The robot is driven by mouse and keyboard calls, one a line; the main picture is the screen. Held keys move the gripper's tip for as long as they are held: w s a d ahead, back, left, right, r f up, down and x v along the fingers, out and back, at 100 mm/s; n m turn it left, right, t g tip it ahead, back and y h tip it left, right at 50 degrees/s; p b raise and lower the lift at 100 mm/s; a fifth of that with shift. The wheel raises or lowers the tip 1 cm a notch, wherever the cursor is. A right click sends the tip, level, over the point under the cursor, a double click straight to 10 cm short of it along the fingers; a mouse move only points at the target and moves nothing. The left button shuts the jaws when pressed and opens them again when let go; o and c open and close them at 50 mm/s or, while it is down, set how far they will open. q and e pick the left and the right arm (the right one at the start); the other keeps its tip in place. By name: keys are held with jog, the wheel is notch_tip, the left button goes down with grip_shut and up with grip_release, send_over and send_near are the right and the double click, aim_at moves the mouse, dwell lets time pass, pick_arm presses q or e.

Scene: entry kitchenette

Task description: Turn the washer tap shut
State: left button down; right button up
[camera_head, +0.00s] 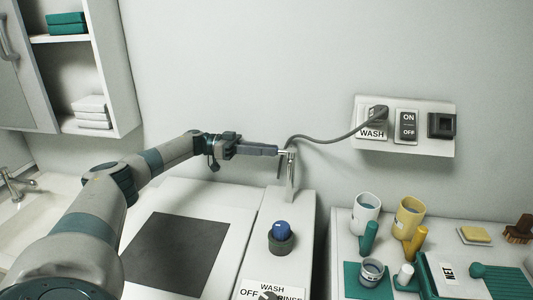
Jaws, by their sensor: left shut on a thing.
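The washer tap (291,170) is a small metal fitting standing at the back of the white washer top, close to the wall. My left gripper (279,152) reaches in from the left, its fingers level at the upper part of the tap. It is shut on the tap's handle; the fingers hide much of that handle, so its exact angle is hard to tell. My right gripper is not in view.
A grey cord (325,141) runs from behind the tap to a WASH plug on the wall panel (430,146). A blue knob (281,230) stands in front of the tap. Mugs, including a yellow one (408,218), crowd the right counter. A sink (30,215) is at left.

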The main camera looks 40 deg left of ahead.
pick_arm(q)
jog(key=shift+a+r, duration=0.15)
jog(key=shift+r, duration=0.05)
jog(key=c, duration=1.6)
grip_release()
jog(key=shift+c, duration=0.2)
jog(key=shift+f, duration=0.15)
jog(key=shift+f, duration=0.1)
